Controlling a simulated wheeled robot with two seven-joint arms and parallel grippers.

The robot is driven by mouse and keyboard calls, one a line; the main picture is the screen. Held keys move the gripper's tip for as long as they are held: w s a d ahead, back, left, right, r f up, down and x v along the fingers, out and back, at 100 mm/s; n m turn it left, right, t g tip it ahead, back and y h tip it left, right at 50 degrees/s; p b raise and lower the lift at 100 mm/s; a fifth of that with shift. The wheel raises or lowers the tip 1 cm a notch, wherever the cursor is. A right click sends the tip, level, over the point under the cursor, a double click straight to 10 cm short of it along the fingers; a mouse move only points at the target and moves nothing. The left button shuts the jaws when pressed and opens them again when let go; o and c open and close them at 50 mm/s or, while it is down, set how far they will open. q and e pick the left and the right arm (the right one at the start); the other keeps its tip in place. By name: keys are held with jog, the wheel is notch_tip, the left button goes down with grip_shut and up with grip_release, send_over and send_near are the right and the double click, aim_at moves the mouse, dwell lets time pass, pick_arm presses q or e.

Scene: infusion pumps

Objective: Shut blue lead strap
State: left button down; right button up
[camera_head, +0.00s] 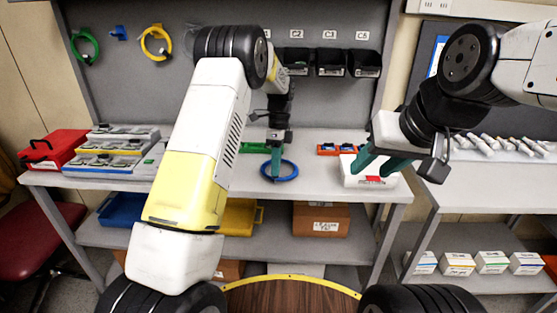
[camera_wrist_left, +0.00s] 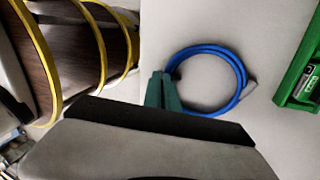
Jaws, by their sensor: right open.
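A blue lead (camera_head: 292,175) lies coiled in a ring on the white worktop; it also shows in the left wrist view (camera_wrist_left: 240,70), with a small grey end piece (camera_wrist_left: 250,88) at its right side. I cannot make out a separate strap. My left gripper (camera_head: 277,176) points down at the ring; in the left wrist view its green fingers (camera_wrist_left: 165,78) are close together at the coil's left side and appear shut on it. My right gripper (camera_head: 370,172) is open above a white box, apart from the blue lead.
The white box (camera_head: 352,180) with a red patch stands right of the lead. A green tray (camera_head: 253,148) and an orange tray (camera_head: 328,149) are behind. Stacked trays (camera_head: 110,150) and a red case (camera_head: 54,148) stand left. Black bins (camera_head: 331,62) hang on the back panel.

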dwell(0.4)
pick_arm(q)
jog(key=c, duration=1.6)
grip_release()
jog(key=shift+c, duration=0.2)
jog(key=v, duration=0.7)
jog(key=shift+r, duration=0.35)
jog(key=shift+w, duration=0.15)
